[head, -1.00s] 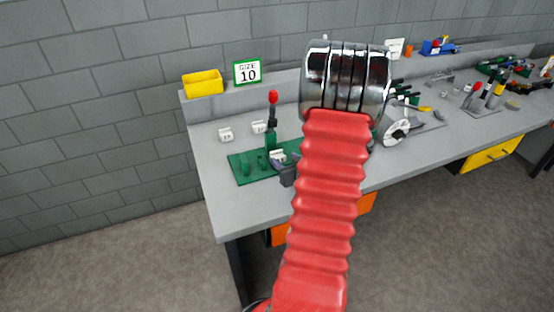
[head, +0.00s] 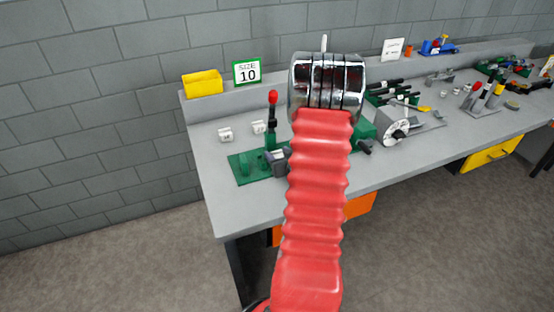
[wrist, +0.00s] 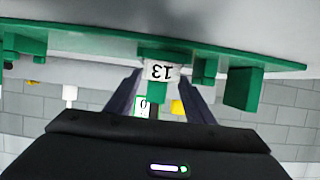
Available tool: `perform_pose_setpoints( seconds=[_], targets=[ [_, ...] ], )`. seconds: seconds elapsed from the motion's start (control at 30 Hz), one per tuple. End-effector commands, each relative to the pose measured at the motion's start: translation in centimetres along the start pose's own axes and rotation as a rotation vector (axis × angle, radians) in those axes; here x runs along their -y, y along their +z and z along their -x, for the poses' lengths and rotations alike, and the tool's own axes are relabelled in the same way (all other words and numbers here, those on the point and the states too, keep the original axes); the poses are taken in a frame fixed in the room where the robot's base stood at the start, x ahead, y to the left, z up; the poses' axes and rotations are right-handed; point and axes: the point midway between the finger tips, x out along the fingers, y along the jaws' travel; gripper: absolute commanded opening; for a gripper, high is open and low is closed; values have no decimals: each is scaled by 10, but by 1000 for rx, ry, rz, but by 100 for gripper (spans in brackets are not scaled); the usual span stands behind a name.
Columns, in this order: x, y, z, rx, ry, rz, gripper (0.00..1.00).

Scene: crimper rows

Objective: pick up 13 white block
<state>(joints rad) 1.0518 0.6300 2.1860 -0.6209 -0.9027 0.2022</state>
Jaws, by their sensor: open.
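The white block marked 13 (wrist: 161,72) shows upside down in the wrist view, against the green fixture (wrist: 90,40). My gripper (wrist: 161,82) is open, with one dark finger on each side of the block. I cannot tell whether either finger touches it. In the head view my gripper (head: 277,160) is at the front of the green fixture (head: 243,172), beside the red-topped lever (head: 272,98). The 13 block is hidden there.
Two other white blocks (head: 226,134) (head: 258,127) stand on the grey bench behind the fixture. A yellow bin (head: 203,83) and a size 10 sign (head: 247,71) are on the back ledge. A dial tool (head: 396,130) stands to the right.

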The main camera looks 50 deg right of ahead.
Motion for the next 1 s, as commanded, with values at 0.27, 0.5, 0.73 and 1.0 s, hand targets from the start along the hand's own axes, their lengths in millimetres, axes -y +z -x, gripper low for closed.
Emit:
perform_pose_setpoints(
  seconds=[0.27, 0.5, 0.73, 1.0],
  targets=[
    [0, 0, -26, 0, -1, 0, 48],
    [0, 0, -26, 0, 0, 0, 48],
    [0, 0, -26, 0, 0, -1, 48],
    [0, 0, -26, 0, 0, -1, 34]
  ],
)
